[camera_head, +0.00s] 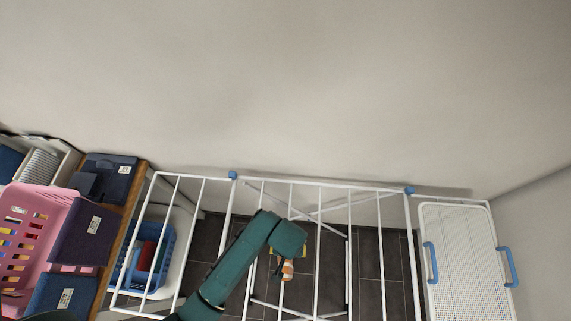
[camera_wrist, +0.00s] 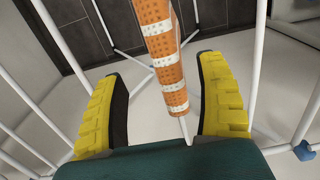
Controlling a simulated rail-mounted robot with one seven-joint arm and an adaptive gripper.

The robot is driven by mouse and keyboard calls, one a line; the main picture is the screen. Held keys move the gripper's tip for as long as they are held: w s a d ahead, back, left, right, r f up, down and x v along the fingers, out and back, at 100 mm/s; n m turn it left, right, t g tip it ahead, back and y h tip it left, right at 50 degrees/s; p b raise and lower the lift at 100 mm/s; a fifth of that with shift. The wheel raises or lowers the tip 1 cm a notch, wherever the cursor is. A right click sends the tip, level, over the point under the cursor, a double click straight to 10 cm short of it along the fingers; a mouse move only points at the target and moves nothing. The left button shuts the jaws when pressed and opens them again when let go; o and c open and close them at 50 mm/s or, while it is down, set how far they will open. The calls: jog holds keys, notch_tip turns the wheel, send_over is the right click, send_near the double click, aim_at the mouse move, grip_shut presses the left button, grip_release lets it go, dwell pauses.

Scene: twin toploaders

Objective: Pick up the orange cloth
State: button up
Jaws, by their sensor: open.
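The orange cloth (camera_wrist: 165,52) has white bands and hangs as a narrow strip over a thin white rod in the wrist view. It lies between the two yellow fingers of my gripper (camera_wrist: 165,95), with a gap on each side. My gripper is open, and neither finger visibly touches the cloth. In the head view the cloth (camera_head: 287,270) is a small orange and white patch just below the end of my green arm. My gripper is mostly hidden there, with only a bit of yellow showing.
A white drying rack (camera_head: 320,184) with thin bars surrounds my arm. A pink basket (camera_head: 30,215), folded dark items (camera_head: 85,232) and a blue basket (camera_head: 168,245) with cloths stand at the left. A white mesh tray (camera_head: 460,250) with blue handles is at the right.

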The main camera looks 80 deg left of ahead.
notch_tip(320, 180, down, 7)
jog(key=shift+s+r, duration=0.2)
jog(key=shift+s, duration=0.2)
jog(key=shift+d, duration=0.1)
grip_shut()
